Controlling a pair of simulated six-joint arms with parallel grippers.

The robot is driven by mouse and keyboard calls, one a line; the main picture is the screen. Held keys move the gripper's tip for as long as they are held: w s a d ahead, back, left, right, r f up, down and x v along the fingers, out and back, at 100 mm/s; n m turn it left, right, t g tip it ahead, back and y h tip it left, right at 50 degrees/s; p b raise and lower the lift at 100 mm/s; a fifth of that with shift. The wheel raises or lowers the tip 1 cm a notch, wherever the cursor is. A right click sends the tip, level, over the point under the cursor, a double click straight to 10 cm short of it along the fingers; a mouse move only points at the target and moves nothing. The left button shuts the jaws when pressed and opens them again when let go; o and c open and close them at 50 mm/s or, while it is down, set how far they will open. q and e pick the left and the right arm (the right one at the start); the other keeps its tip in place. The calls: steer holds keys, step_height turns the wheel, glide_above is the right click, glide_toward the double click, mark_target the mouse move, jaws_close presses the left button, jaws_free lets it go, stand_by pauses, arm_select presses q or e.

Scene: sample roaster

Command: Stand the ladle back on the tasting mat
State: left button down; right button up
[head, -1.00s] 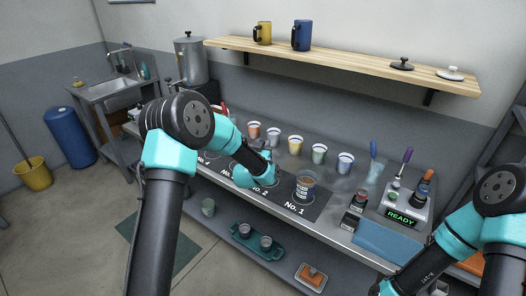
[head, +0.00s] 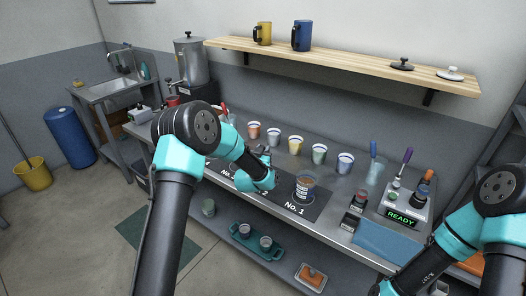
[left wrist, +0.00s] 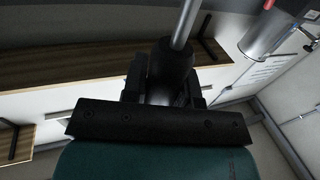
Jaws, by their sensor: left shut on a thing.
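My left gripper (head: 262,153) is over the middle of the dark tasting mat (head: 322,202), near the No. 2 spot. In the left wrist view it is shut on the black grip of a thin metal rod, which looks like the ladle (left wrist: 175,60). The rod runs out of the top of that view, so its far end is hidden. In the head view the ladle is hidden or too small to make out. I cannot tell whether it touches the mat.
A dark-filled glass (head: 304,187) stands on the mat's No. 1 spot, right of my left gripper. Several cups, one yellow-banded (head: 295,145), line the counter behind. A shelf (head: 340,62) hangs above.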

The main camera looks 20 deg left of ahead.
arm_select(q)
steer(key=shift+f, duration=0.1)
steer(key=c, duration=0.9)
jaws_free()
steer(key=s, duration=1.2)
